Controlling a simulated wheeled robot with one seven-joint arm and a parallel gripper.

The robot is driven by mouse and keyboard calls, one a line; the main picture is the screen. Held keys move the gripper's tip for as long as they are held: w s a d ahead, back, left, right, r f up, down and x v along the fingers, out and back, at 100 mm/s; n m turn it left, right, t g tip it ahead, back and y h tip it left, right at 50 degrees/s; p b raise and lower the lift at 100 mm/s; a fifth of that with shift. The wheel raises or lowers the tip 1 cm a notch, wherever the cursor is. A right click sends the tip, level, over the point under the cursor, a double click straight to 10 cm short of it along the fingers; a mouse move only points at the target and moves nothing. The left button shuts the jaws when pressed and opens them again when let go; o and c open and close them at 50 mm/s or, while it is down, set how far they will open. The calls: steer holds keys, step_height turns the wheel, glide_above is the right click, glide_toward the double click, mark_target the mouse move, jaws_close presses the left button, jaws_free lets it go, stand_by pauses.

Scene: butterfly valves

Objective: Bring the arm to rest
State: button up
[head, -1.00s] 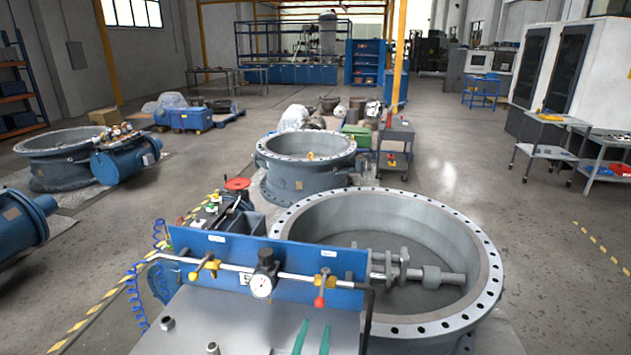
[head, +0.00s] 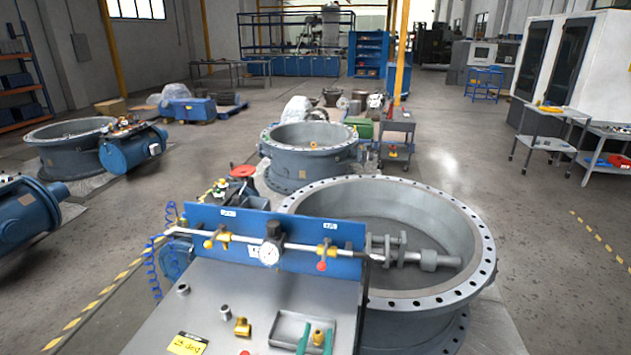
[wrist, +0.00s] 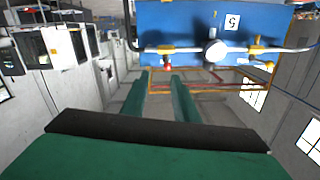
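My gripper (head: 318,331) shows as two green fingers at the bottom edge of the head view, over the grey bench plate (head: 215,300). In the wrist view the fingers (wrist: 162,80) stand apart with an empty gap between them. The gripper is open. Beyond them in the wrist view, which is upside down, are the blue panel (wrist: 190,18) and its dial gauge (wrist: 214,49). The rest of my arm is out of the head view.
The upright blue panel (head: 340,233) carries a pipe and gauge (head: 269,252). A large flanged valve ring (head: 482,292) stands right; open floor (head: 540,270) lies beyond.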

steer(key=s+a+f+n+g+y, duration=0.1)
steer(key=s+a+f+n+y, duration=0.15)
steer(key=s+f, duration=1.1)
steer(key=s+d+f, duration=0.1)
steer(key=s, duration=0.8)
steer(key=s+d+f+n+g, duration=0.1)
steer(key=s, duration=0.9)
steer(key=shift+s+d+f, duration=0.2)
steer(key=shift+f, duration=0.1)
steer(key=shift+w+n+y, duration=0.1)
steer(key=shift+n+y, duration=0.15)
